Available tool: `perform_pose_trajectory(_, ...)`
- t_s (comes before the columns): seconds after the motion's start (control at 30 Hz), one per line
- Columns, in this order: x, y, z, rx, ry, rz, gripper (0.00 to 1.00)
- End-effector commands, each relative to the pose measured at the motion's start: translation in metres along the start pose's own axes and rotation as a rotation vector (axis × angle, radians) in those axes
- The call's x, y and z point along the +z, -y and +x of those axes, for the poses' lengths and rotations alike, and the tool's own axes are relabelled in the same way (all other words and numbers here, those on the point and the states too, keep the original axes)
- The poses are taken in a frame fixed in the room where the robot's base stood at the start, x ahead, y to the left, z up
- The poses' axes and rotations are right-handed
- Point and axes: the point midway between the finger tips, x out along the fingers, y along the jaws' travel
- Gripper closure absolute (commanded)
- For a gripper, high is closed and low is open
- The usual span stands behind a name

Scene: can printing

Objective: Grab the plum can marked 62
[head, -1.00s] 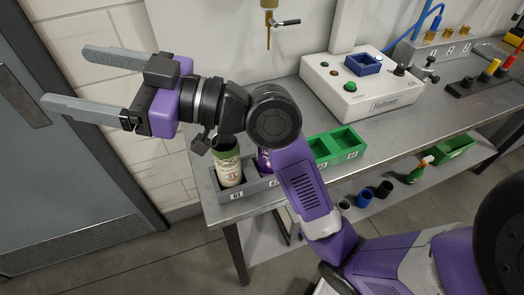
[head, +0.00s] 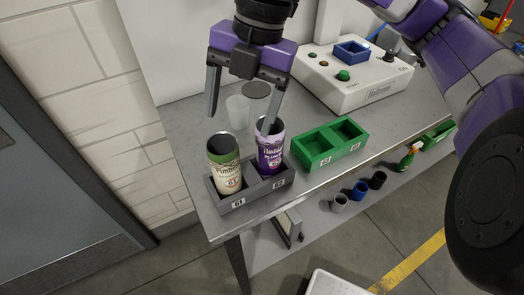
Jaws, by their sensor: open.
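The plum can (head: 271,152) is purple with a pale label band and stands upright in the right compartment of a dark grey tray (head: 254,205), above the mark 62. A cream and green can (head: 226,170) stands in the left compartment, above the mark 61. My gripper (head: 240,122) is open and points down over the back of the tray. Its right finger overlaps the top of the plum can in the picture; I cannot tell whether they touch. Its left finger is above and behind the cream can. Nothing is between the fingers.
A frosted cup (head: 238,112) and a dark-topped round container (head: 257,93) stand behind the cans. A green two-compartment tray (head: 330,145) is to the right. A white button box (head: 352,90) stands behind it. Small cups (head: 360,191) sit on the lower shelf.

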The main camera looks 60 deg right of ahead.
Motion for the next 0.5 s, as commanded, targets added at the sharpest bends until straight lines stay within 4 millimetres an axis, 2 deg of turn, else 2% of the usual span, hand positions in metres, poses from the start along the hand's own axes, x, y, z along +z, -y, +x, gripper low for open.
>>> perform_pose_trajectory(0.03, 0.015, 0.019, 0.004, -0.065, 0.051, 0.003, 0.23)
perform_pose_trajectory(0.1, 0.029, 0.041, 0.007, -0.144, 0.098, 0.006, 0.23)
perform_pose_trajectory(0.17, 0.035, 0.053, 0.016, -0.179, 0.114, 0.005, 0.23)
perform_pose_trajectory(0.5, 0.042, 0.065, 0.035, -0.208, 0.129, 0.006, 0.23)
